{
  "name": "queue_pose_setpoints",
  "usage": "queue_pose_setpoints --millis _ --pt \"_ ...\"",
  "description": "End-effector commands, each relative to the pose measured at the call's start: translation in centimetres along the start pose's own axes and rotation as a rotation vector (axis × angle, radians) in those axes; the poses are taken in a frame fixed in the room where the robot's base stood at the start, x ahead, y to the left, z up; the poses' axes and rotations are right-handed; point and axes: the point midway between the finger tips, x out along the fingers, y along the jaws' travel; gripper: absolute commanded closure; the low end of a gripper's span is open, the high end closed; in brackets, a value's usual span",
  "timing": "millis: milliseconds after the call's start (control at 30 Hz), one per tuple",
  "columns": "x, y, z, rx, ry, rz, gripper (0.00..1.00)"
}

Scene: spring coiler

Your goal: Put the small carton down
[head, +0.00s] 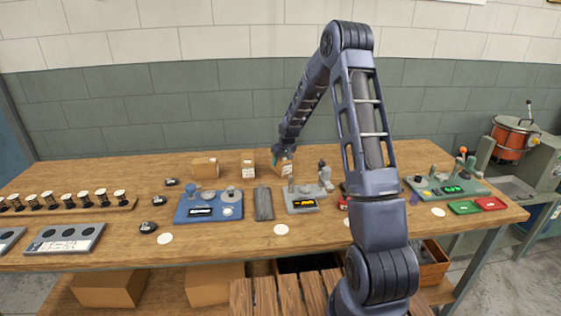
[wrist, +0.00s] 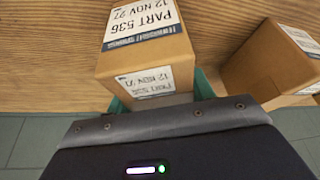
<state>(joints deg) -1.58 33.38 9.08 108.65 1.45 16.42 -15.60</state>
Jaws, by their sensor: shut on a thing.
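The small carton (wrist: 147,50) is a brown cardboard box with white labels reading PART 536 and 12 NOV 27. My gripper (wrist: 158,95) is shut on it, with green fingers at its two sides in the wrist view. In the head view the carton (head: 284,167) is at the back of the wooden table, under the end of my arm. My gripper (head: 277,157) is partly hidden there by the wrist. I cannot tell whether the carton touches the table top.
Another carton (wrist: 277,62) stands close to the right in the wrist view. In the head view two cartons, one (head: 248,164) upright and one (head: 205,168) lower, stand left of the held one. A blue device (head: 209,205) and a grey device (head: 302,199) stand in front on the table (head: 330,255).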

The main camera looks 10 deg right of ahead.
Motion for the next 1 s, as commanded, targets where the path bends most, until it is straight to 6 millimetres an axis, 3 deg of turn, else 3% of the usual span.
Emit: queue_pose_setpoints --millis 300,333,400,433,767,1000 --pt "0.2 0.0 0.0 0.000 0.001 0.000 0.89" --pt "0.2 0.0 0.1 0.000 0.000 0.000 0.42" --pt "0.2 0.0 0.1 0.000 0.000 0.000 0.28" --pt "0.2 0.0 0.1 0.000 0.000 0.000 0.26" --pt "-0.1 0.0 -0.1 0.000 0.001 0.000 0.26" --pt "-2.8 0.0 -0.1 0.000 0.003 0.001 0.26"
